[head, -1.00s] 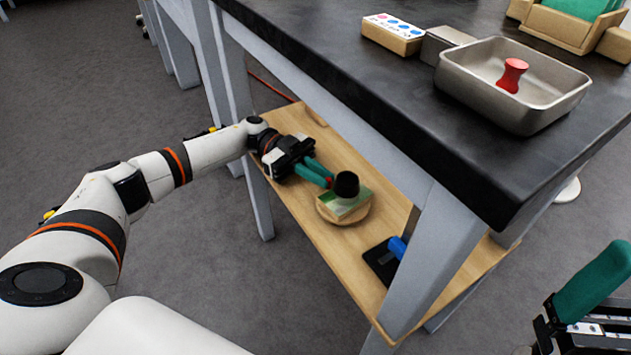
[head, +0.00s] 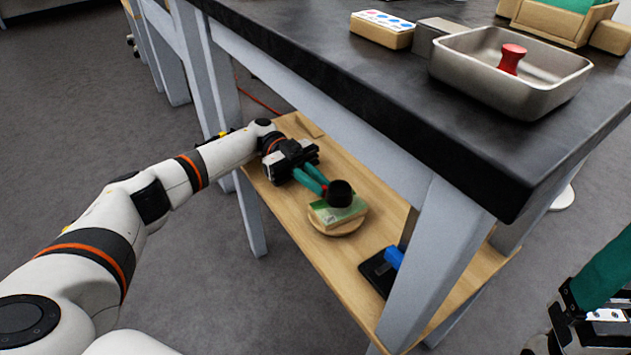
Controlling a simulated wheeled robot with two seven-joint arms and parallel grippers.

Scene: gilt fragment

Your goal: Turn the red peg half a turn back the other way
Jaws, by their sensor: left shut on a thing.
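A red, waisted peg (head: 511,59) stands upright in a metal tray (head: 470,80) on the black tabletop. No gripper is near it. My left gripper (head: 325,188) reaches over the lower wooden shelf, its teal fingers shut on a dark round knob-like thing (head: 341,193). A small red patch shows where the fingers meet it; I cannot tell what that is. The dark thing is above a green block (head: 335,213) on a round wooden base (head: 340,230). My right gripper (head: 600,278) is partly in view at the lower right, with its fingertips cut off.
A blue-handled thing on a black plate (head: 377,272) lies on the shelf (head: 315,245) behind the grey table leg (head: 440,255). A box with coloured dots (head: 382,33) and a grey block (head: 430,38) sit beside the tray. The shelf's far left end is mostly clear.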

